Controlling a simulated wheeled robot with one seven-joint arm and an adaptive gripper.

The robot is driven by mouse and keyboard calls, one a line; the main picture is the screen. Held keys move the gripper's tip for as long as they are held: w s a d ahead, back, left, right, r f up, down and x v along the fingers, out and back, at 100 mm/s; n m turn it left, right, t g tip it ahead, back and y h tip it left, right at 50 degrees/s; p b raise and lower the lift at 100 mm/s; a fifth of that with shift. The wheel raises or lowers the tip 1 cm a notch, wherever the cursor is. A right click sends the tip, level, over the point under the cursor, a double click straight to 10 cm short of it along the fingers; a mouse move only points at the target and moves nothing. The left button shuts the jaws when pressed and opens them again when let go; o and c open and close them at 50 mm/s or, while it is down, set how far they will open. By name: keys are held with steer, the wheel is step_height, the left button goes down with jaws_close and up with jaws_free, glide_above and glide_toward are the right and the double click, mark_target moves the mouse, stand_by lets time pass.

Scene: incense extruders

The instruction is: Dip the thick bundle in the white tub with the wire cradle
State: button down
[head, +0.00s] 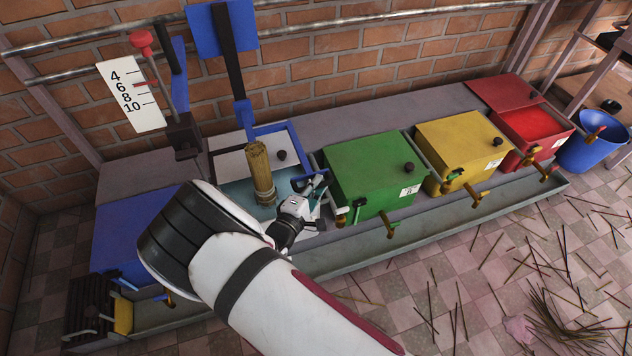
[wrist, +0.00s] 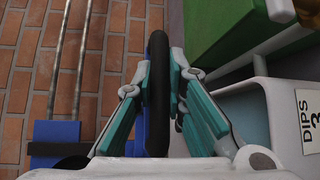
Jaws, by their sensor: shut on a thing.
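The thick tan bundle (head: 262,168) stands upright, slightly tilted, at the open white tub (head: 233,162), its lower end over or in the teal liquid (head: 238,192). I cannot tell how deep it is. A wire cradle is not clear around its foot. My gripper (head: 312,188) is at the tub's right side, right of the bundle. In the wrist view my gripper (wrist: 160,100) is shut on a black curved handle (wrist: 157,60) with a blue part beside it. The white tub's wall (wrist: 258,115) with a "DIPS 3" label shows right of the fingers.
Green (head: 370,172), yellow (head: 460,145) and red (head: 522,130) tubs with taps stand to the right; a blue lid (head: 130,225) is at left. A scale board (head: 130,95) and lever stand behind. Loose sticks litter the floor (head: 430,285).

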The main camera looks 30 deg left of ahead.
steer(key=shift+s+f, duration=0.1)
steer(key=shift+f, duration=0.3)
steer(key=c, duration=1.6)
jaws_free()
steer(key=shift+r, duration=0.1)
steer(key=shift+s, duration=0.3)
steer(key=s, duration=0.6)
steer(key=shift+s+d+r, duration=0.3)
steer(key=shift+s+r, duration=0.05)
steer(key=shift+r, duration=0.1)
